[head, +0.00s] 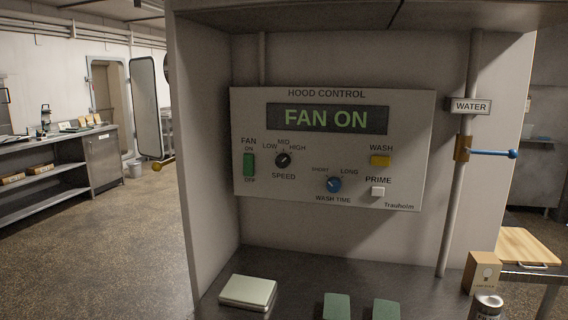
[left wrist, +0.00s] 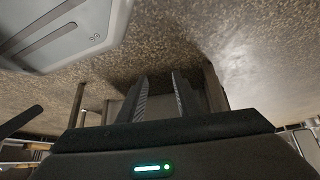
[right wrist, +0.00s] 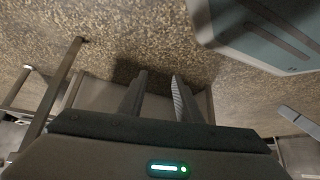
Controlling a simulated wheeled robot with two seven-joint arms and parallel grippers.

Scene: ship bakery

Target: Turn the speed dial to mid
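The black speed dial (head: 283,160) sits on the left part of the hood control panel (head: 410,130) in the head view. LOW, MID and HIGH are printed around its top, with SPEED below it. Its pointer mark is too small to read surely. The display (head: 327,118) above reads FAN ON. My left gripper (left wrist: 160,78) is open and empty in the left wrist view. My right gripper (right wrist: 160,78) is open and empty in the right wrist view. Neither gripper shows in the head view, and both are away from the panel.
The panel also has a green fan switch (head: 249,164), blue wash time dial (head: 334,185), yellow wash button (head: 380,160) and white prime button (head: 378,191). A blue-handled water valve (head: 490,153) is to the right. A pale box (head: 248,291) and a small carton (head: 482,272) stand below.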

